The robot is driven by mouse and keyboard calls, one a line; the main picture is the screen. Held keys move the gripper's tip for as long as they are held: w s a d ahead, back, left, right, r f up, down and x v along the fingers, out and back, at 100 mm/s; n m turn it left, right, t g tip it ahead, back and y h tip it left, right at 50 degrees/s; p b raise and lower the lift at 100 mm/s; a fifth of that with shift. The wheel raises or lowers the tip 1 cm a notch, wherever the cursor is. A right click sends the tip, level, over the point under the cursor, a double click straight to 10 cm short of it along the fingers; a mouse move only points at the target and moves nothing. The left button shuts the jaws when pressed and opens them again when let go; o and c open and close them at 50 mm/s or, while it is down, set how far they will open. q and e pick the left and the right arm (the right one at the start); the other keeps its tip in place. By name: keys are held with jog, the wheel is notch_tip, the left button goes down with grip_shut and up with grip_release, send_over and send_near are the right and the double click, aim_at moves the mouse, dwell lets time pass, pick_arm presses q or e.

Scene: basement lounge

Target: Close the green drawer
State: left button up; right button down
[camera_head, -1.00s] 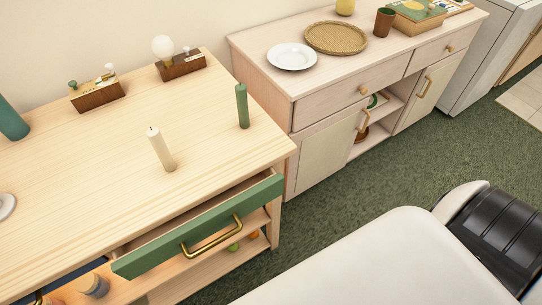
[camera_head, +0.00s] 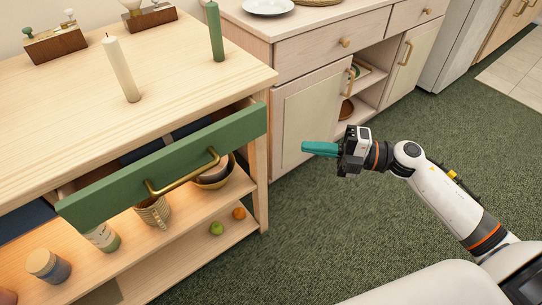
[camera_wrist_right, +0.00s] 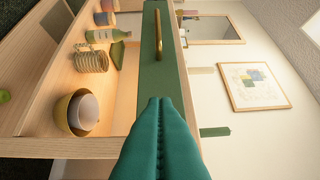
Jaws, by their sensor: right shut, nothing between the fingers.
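The green drawer (camera_head: 165,168) with a brass handle (camera_head: 183,173) stands pulled out of the light wooden table, and part of its inside shows behind the front. My right gripper (camera_head: 304,148) has teal fingers, is shut and empty, and hangs in the air to the right of the drawer front, apart from it. In the right wrist view the shut fingers (camera_wrist_right: 160,104) point toward the drawer front (camera_wrist_right: 153,75), with the brass handle (camera_wrist_right: 158,35) beyond them. My left gripper is not in view.
A white candle (camera_head: 122,68) and a green candle (camera_head: 215,32) stand on the table top. Shelves below the drawer hold a woven mug (camera_head: 152,212), a bowl (camera_head: 214,180) and jars. A pale cabinet (camera_head: 312,120) stands to the right. The green carpet in front is clear.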

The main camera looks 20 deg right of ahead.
jog(key=s, duration=0.1)
jog(key=n+g, duration=0.1)
send_near(238, 134)
jog(key=s+a, duration=0.1)
jog(key=a, duration=0.3)
jog(key=w, duration=0.1)
jog(key=w+a, duration=0.1)
jog(key=shift+w+f+b, duration=0.15)
jog(key=shift+w+b, duration=0.2)
jog(key=shift+b, duration=0.05)
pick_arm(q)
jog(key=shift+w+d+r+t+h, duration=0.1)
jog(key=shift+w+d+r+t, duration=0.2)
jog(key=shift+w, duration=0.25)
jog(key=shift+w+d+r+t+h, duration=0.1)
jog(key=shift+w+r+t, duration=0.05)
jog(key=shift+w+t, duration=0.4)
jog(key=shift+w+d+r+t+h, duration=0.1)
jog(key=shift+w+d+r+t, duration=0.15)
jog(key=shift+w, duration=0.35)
pick_arm(e)
jog(key=shift+w+a, duration=0.15)
jog(key=shift+w, duration=0.3)
